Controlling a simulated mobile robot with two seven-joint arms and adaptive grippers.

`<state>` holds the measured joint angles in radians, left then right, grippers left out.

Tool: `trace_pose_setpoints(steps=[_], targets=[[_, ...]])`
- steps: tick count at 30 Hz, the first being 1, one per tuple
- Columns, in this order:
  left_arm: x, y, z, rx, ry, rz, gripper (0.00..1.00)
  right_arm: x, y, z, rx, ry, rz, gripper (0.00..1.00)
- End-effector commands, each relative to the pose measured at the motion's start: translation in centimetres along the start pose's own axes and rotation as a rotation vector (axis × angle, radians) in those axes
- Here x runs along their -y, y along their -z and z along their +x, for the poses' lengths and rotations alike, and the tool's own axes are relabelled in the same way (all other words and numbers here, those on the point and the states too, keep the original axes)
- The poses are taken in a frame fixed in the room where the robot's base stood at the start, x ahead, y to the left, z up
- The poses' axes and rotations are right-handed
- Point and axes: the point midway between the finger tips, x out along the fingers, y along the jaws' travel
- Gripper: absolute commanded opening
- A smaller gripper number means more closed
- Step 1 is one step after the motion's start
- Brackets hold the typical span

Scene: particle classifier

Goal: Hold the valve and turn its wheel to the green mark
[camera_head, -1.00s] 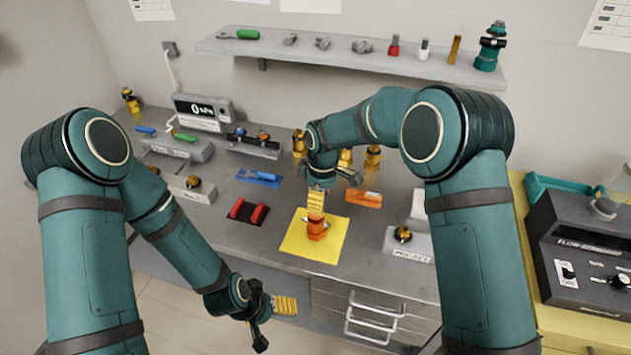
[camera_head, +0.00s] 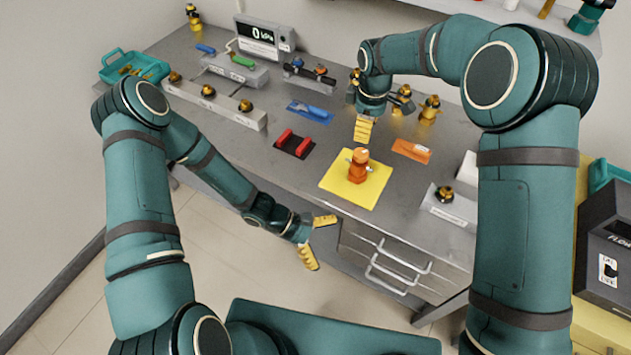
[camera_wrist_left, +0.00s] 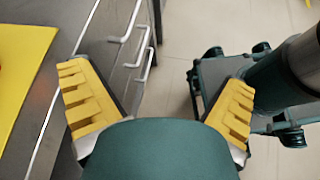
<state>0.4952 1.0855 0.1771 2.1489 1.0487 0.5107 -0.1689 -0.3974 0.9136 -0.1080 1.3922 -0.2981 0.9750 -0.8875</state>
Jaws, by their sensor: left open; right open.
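An orange piece (camera_head: 358,167), which looks like the valve, stands upright on a yellow mat (camera_head: 338,186) near the counter's front edge. A small grey part crosses its upper side. I cannot make out a green mark. My right gripper (camera_head: 363,130) is above and behind it, yellow fingers pointing down, apart from it; the fingers overlap in this view. My left gripper (camera_head: 318,240) is open and empty in front of the counter edge, below the mat. In the left wrist view its two yellow fingers (camera_wrist_left: 160,105) are wide apart, with the mat (camera_wrist_left: 20,60) at far left.
A black pad with red bars (camera_head: 295,143), a blue item (camera_head: 310,111) and an orange item (camera_head: 411,151) lie around the mat. A grey block with a brass fitting (camera_head: 447,205) stands at right. Drawer handles (camera_head: 400,270) stick out below the counter edge.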

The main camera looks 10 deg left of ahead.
Motion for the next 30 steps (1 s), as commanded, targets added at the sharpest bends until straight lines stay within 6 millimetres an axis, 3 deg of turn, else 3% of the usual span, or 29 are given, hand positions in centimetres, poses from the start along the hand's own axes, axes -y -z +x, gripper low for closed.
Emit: trace_pose_setpoints(steps=[5, 9, 16, 22, 30], targets=[[-6.3, 0.3, -1.6, 0.210, -0.311, -0.216, 1.00, 0.0, 0.0, 0.0, 0.000, 0.000, 0.000, 0.46], [-10.6, 1.4, -4.3, 0.329, -0.544, -0.323, 1.00, 0.0, 0.0, 0.0, 0.000, 0.000, 0.000, 0.46], [-13.9, 3.2, -7.6, 0.419, -0.765, -0.398, 1.00, 0.0, 0.0, 0.0, 0.000, 0.000, 0.000, 0.46], [-15.2, 3.1, -7.2, 0.430, -0.791, -0.404, 1.00, 0.0, 0.0, 0.0, 0.000, 0.000, 0.000, 0.46], [-18.6, 2.1, -4.2, 0.429, -0.787, -0.403, 1.00, 0.0, 0.0, 0.0, 0.000, 0.000, 0.000, 0.46]])
